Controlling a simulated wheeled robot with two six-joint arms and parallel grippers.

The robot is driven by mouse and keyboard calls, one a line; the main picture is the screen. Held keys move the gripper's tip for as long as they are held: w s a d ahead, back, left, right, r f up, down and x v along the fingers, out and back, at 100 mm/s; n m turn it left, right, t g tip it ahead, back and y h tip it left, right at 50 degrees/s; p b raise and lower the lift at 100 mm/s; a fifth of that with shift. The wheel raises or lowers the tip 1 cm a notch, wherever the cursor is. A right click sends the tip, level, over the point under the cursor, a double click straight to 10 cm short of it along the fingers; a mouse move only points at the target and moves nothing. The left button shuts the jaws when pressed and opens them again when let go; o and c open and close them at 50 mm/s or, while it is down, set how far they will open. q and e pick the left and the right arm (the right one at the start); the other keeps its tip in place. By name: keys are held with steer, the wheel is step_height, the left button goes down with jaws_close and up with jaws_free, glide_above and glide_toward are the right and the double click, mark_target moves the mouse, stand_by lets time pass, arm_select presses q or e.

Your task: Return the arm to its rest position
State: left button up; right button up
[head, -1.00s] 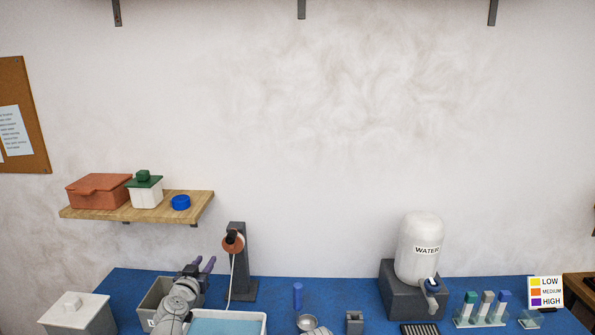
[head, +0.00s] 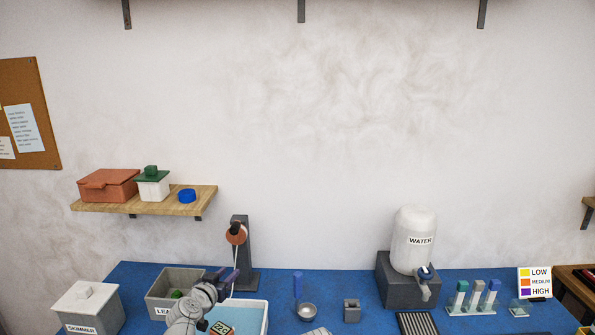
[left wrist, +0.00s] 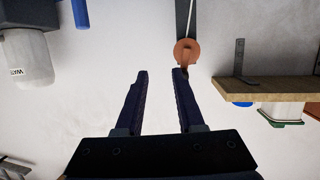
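My left gripper (head: 225,277) is in the air above the table, between a grey bin labelled "LEA…" (head: 162,309) and a tray of pale blue liquid (head: 263,318). In the left wrist view its two dark fingers (left wrist: 161,76) stand apart with only the wall between them. It holds nothing. My left arm covers part of the bin and the tray. My right gripper does not show.
A grey stand (head: 243,259) with an orange disc (head: 236,235) stands behind the gripper. A wooden shelf (head: 150,207) is on the wall at left.

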arm_select(q)
steer(key=s+d+f+m+g+h, duration=0.25)
steer(key=s+d+f+g, duration=0.65)
steer(key=s+d+f, duration=0.45)
steer(key=s+f+g+y, duration=0.2)
steer(key=s+g+y, duration=0.3)
steer(key=s, duration=0.9)
steer(key=shift+s+d+f+n+g+y, duration=0.2)
steer(key=shift+s+n+g+y, duration=0.2)
steer(key=shift+y, duration=0.55)
